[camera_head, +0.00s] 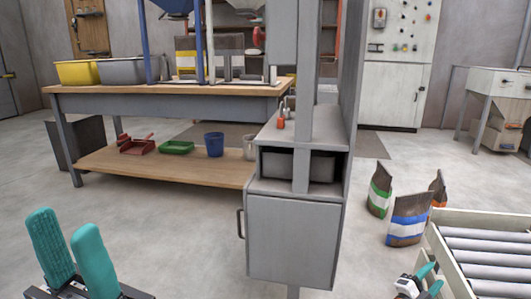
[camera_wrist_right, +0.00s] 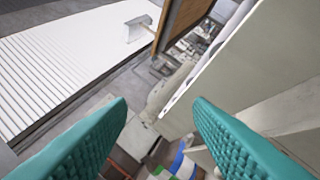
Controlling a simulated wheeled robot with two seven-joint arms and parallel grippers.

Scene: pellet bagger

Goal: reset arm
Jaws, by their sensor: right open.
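My left gripper (camera_head: 64,222) is at the lower left of the head view, its two teal ribbed fingers pointing up and apart with nothing between them. It is over bare floor, in front of the workbench. My right gripper (camera_head: 427,280) shows small at the lower right, beside the roller conveyor, partly cut off by the frame. In the right wrist view its teal fingers (camera_wrist_right: 160,112) are wide apart and empty. The rest of both arms is mostly out of view.
A grey cabinet (camera_head: 293,240) with a post stands in the middle. Behind it is a workbench (camera_head: 180,102) with a lower shelf. Filled bags (camera_head: 408,220) stand on the floor beside the roller conveyor (camera_head: 485,257). The floor (camera_head: 180,235) at front left is clear.

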